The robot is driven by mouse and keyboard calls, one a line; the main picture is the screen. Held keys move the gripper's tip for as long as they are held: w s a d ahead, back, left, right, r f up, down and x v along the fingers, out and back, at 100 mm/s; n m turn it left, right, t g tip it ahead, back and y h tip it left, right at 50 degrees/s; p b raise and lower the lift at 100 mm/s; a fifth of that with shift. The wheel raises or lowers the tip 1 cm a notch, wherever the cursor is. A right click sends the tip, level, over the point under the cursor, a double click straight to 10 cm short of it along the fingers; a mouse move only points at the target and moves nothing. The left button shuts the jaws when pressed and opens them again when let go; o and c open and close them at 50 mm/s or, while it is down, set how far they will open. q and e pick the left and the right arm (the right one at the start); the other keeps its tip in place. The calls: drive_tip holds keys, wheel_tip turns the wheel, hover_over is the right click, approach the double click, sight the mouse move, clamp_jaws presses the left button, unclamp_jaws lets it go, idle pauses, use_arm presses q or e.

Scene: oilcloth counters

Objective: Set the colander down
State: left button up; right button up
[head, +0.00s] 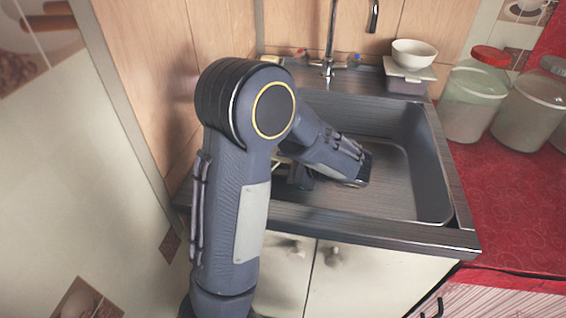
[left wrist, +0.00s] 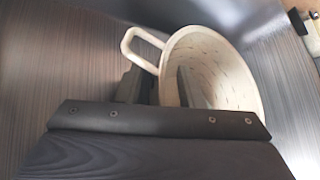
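The colander (left wrist: 215,65) is a cream bowl with small slots and a loop handle, seen in the left wrist view, tilted in that picture. My left gripper (left wrist: 163,88) has one dark finger outside the colander's wall and one inside, closed on the wall near the handle. In the head view my left gripper (head: 298,177) is low in the left part of the sink (head: 385,190), mostly behind my arm. Only a pale sliver of the colander shows there. Whether its base touches the sink floor is hidden. My right gripper is not in view.
The right part of the sink basin is empty. A faucet (head: 330,40) stands at the back. A white bowl on a stack (head: 414,53) sits at the back right corner. Lidded jars (head: 473,105) stand on the red counter (head: 500,200) at the right.

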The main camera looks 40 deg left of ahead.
use_arm(q)
drive_tip(key=shift+r, duration=0.15)
drive_tip(key=p+v, duration=0.2)
drive_tip(key=v, duration=1)
